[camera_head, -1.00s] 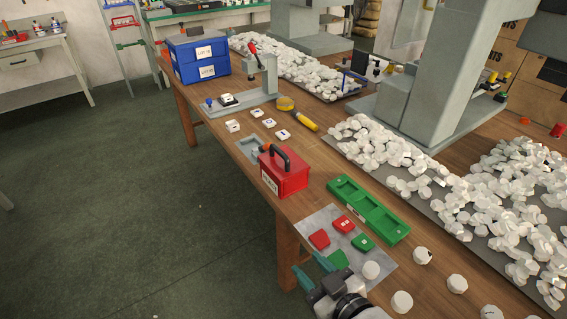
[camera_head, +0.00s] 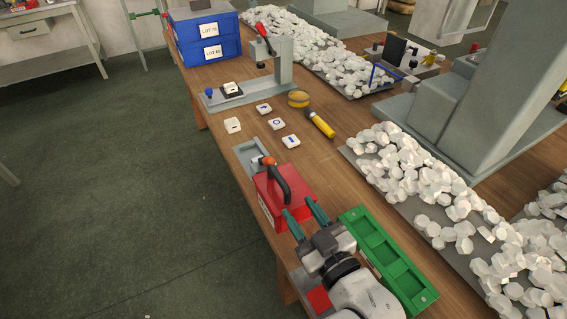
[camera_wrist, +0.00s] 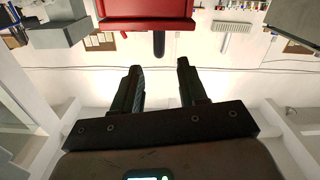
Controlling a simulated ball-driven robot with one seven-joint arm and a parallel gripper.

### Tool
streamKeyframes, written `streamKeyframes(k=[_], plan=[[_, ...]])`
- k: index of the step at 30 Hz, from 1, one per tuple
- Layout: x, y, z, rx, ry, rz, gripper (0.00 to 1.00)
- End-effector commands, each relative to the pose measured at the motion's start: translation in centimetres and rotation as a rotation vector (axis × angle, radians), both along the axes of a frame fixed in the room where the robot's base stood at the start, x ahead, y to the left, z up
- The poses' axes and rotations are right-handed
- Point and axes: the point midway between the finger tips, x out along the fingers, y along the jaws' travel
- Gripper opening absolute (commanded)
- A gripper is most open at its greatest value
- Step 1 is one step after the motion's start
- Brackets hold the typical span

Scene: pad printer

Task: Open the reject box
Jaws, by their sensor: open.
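The red reject box (camera_head: 283,194) stands on the bench near its left edge, with a dark arched handle (camera_head: 278,180) on its lid. The lid looks shut. In the wrist view the red box (camera_wrist: 147,20) is at the top, with the dark handle (camera_wrist: 159,43) reaching down from its edge between the finger lines. My gripper (camera_head: 305,213) is at the near side of the box, its teal fingers spread and pointing at it. The fingers in the wrist view (camera_wrist: 158,70) are apart with nothing between them. I cannot tell whether a fingertip touches the box.
A green compartment tray (camera_head: 388,262) lies right of my arm. A grey plate with an orange knob (camera_head: 268,161) is behind the box.

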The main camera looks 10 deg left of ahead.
Motion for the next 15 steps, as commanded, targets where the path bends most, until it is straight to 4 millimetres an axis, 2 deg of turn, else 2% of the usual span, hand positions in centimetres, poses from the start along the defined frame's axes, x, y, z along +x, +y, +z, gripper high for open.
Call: streamKeyframes(k=[5,15], plan=[[1.3,0.9,0.2,0.001,-0.003,0.000,0.42],[6.4,4.3,0.2,-0.001,-0.003,0.000,0.42]])
